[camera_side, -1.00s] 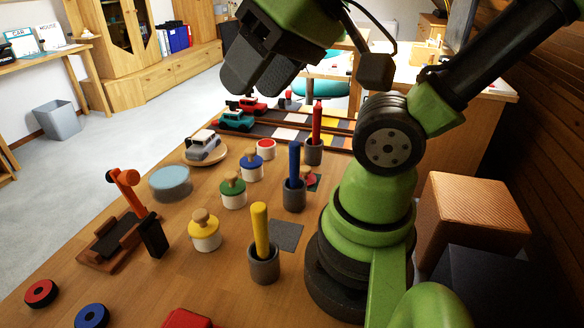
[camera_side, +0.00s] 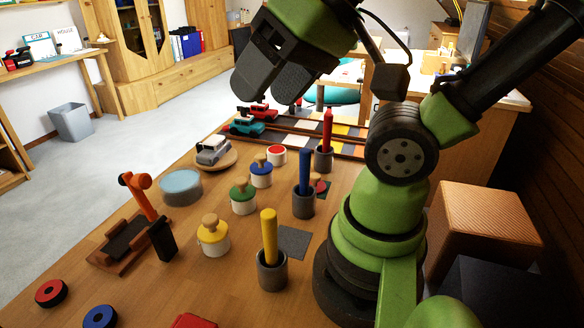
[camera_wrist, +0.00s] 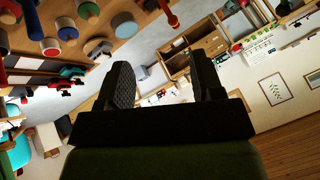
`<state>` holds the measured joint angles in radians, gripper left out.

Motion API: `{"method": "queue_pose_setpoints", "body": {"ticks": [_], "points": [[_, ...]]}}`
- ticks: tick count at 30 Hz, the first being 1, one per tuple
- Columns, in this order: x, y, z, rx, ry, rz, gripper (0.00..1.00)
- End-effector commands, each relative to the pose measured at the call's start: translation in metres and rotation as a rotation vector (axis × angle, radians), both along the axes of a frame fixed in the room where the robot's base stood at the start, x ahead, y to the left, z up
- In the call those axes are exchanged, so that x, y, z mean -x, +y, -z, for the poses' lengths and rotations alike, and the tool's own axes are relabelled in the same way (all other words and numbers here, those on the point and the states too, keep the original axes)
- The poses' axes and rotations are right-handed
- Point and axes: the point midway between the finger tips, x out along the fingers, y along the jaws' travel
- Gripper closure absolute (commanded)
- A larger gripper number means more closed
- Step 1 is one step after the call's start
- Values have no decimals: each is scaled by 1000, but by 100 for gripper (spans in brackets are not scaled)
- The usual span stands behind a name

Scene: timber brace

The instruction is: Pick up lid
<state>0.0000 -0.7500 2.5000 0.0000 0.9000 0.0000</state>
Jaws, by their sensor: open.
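Several small white pots with coloured lids and wooden knobs stand on the wooden table: a yellow lid (camera_side: 212,234), a green lid (camera_side: 242,193) and a blue lid (camera_side: 261,169). A pot with a red top (camera_side: 277,155) shows no knob. A small red piece (camera_side: 321,187), perhaps a loose lid, lies behind the blue stick and is partly hidden. My gripper (camera_side: 270,85) is high above the far part of the table, apart from all pots. In the wrist view, my gripper (camera_wrist: 163,85) has its fingers spread with nothing held between them.
Cups hold a yellow stick (camera_side: 269,236), a blue stick (camera_side: 305,170) and a red stick (camera_side: 327,128) near my base. An orange-armed wooden device (camera_side: 140,195), a light-blue round container (camera_side: 180,187) and toy cars (camera_side: 213,150) stand around. Red and blue rings (camera_side: 51,292) lie front left.

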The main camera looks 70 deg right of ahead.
Motion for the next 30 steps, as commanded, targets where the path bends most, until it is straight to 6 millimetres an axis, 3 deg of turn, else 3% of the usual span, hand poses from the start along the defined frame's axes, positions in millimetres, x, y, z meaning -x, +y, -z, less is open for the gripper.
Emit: {"method": "queue_pose_setpoints", "body": {"ticks": [5, 8, 14, 20, 24, 30], "points": [[-3, -3, 1, 11, 8, 5, 39], [-15, -14, 5, 52, 41, 22, 39], [-53, -73, 33, 193, 196, 57, 39], [-64, -153, 86, 267, 386, 40, 39], [-49, -205, 133, 264, 504, 1, 39], [-18, -245, 187, 222, 597, -61, 39]]}}
